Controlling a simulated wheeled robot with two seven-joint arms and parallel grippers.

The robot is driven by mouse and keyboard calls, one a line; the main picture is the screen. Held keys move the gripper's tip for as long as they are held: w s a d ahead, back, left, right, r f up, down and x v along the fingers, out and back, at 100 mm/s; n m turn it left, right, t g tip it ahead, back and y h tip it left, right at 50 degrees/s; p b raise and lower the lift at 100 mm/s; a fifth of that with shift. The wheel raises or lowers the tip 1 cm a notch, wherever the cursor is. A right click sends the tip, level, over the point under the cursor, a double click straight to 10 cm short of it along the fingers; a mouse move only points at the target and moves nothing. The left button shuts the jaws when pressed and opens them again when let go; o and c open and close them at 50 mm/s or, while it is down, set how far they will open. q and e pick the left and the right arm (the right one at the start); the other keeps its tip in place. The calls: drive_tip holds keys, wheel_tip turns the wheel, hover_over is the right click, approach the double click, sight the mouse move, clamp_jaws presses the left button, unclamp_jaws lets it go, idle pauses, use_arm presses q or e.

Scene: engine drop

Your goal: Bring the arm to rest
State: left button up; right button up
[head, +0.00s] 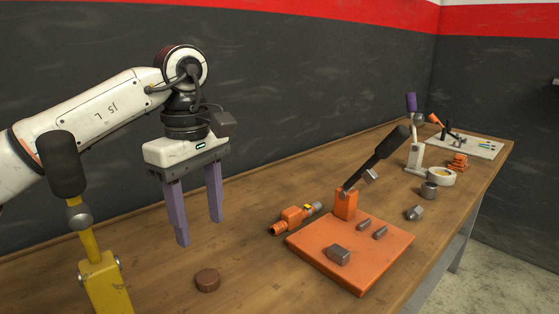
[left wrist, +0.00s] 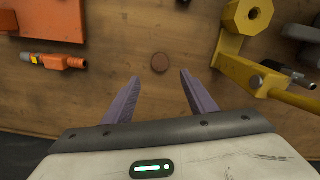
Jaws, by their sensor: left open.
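My left gripper (head: 199,232) hangs above the wooden table, fingers pointing down, with its two purple fingers apart and nothing between them. In the left wrist view the same open fingers (left wrist: 160,88) show over bare wood. A small brown disc (head: 208,280) lies on the table in front of and below the fingers; it also shows in the left wrist view (left wrist: 160,62), just beyond the fingertips. My right gripper is not in view.
A yellow lever stand (head: 104,284) with a black grip stands at the left front. An orange base plate (head: 362,270) with a black-handled lever (head: 378,158) is to the right. A white tape roll (head: 441,177) and other parts are farther back.

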sight(209, 276)
use_arm(q)
wheel_tip(209, 276, down, 12)
drive_tip(key=shift+f, duration=0.1)
drive_tip(key=shift+r, duration=1.75)
